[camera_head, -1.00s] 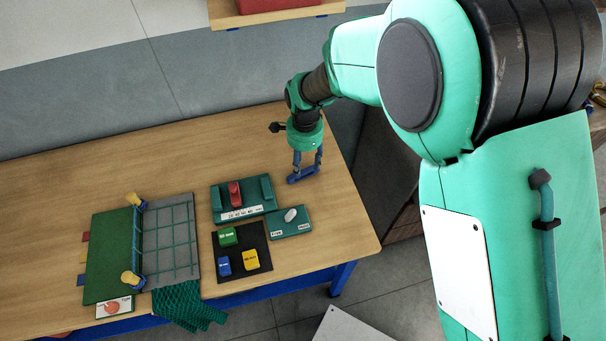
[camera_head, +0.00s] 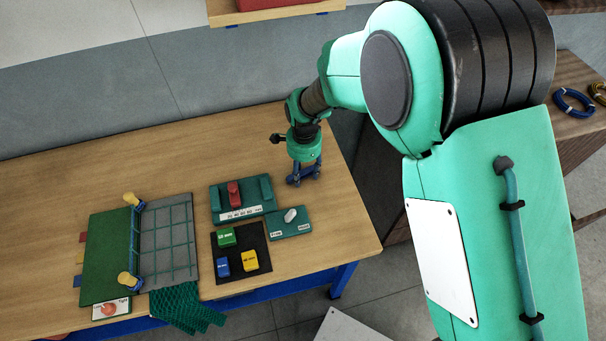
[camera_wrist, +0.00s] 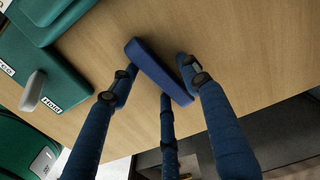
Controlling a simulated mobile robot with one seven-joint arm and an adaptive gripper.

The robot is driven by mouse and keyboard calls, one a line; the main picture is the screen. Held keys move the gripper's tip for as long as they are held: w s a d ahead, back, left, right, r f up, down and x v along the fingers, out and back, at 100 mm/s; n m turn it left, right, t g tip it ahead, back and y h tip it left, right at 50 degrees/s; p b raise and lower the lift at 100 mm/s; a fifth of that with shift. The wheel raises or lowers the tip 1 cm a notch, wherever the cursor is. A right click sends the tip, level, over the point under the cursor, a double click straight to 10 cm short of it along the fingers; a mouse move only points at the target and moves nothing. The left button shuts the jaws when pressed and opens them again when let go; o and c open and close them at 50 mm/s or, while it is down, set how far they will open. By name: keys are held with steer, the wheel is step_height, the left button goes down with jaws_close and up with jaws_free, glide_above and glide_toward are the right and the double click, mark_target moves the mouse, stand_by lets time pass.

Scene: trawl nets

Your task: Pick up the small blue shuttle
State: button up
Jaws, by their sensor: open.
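The small blue shuttle (camera_wrist: 157,68), a plain blue bar, appears to lie on the wooden table in the wrist view, slanting from upper left to lower right. My three-fingered gripper (camera_wrist: 160,82) is open around it, one finger at its left, one at its right and one below. Contact with the bar cannot be told. In the head view my gripper (camera_head: 303,176) is low at the table's right part, and its fingers largely hide the bar.
A green fixture with a red slider (camera_head: 234,190) and a green switch box with a grey lever (camera_head: 290,216) stand left of my gripper. A black mat (camera_head: 240,249) holds green, blue and yellow blocks. A net frame (camera_head: 169,240) is farther left. The table's right edge is close.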

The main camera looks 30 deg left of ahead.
mark_target(304, 173)
steer(key=shift+c, duration=0.5)
steer(key=c, duration=1)
steer(key=shift+r, duration=0.15)
step_height(304, 173, up, 10)
steer(key=p, duration=0.2)
